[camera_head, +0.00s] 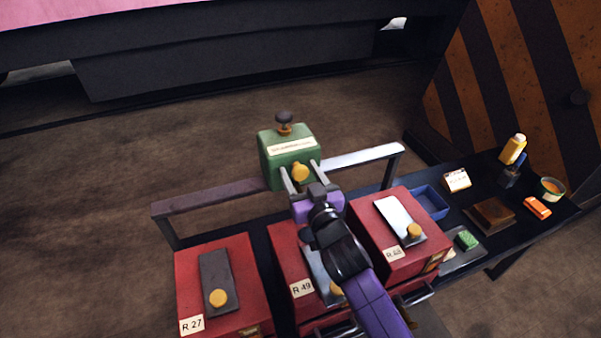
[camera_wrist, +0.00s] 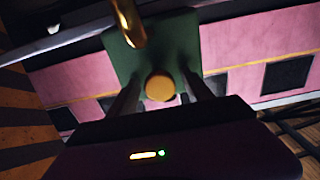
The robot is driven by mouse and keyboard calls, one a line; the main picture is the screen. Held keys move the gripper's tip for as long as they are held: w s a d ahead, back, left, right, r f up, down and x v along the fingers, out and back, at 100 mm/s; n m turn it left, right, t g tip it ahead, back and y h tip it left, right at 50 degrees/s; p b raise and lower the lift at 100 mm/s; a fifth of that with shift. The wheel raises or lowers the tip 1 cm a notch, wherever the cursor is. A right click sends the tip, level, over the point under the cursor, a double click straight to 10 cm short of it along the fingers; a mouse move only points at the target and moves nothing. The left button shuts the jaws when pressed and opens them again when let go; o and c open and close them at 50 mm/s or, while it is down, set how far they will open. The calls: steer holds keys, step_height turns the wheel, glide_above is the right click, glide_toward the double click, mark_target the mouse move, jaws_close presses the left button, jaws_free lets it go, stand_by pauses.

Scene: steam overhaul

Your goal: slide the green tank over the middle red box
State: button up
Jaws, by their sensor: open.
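The green tank (camera_head: 287,162) sits on the rail behind the red boxes, behind the middle one. It has a pale label, a dark knob on top and a yellow knob on its near face. My gripper (camera_head: 300,177) is open, its two fingers on either side of the yellow knob. In the wrist view the yellow knob (camera_wrist: 159,88) lies between the fingers, with the green tank (camera_wrist: 150,45) behind it. I cannot tell whether the fingers touch the knob. The middle red box (camera_head: 284,244), labelled R.49, is partly hidden under my arm.
Red boxes stand left (camera_head: 226,285), labelled R.27, and right (camera_head: 384,232). The rail (camera_head: 362,157) runs behind them. A blue tray (camera_head: 431,202), yellow bottle (camera_head: 513,149), brown block (camera_head: 490,215) and orange item (camera_head: 537,207) are on the bench at right. A striped panel stands beyond.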

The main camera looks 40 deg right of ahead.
steer(key=b+v, duration=0.2)
steer(key=v, duration=0.4)
steer(key=shift+s+f+b, duration=0.2)
steer(key=shift+s+b, duration=0.05)
steer(key=shift+b, duration=0.05)
steer(key=shift+s+a+r, duration=0.15)
steer(key=shift+s+a, duration=0.1)
steer(key=shift+s, duration=0.35)
steer(key=shift+r, duration=0.1)
steer(key=s+a+n+t+y, duration=0.2)
steer(key=s+a+n+y, duration=0.2)
steer(key=s+a, duration=0.4)
steer(key=s+a+f+g, duration=0.2)
steer(key=s, duration=1)
steer(key=s+a+f+g+y, duration=0.1)
steer(key=s+a+g, duration=0.1)
steer(key=s, duration=1)
steer(key=shift+s+f+y, duration=0.2)
steer(key=shift+f+y, duration=0.1)
steer(key=shift+f, duration=0.1)
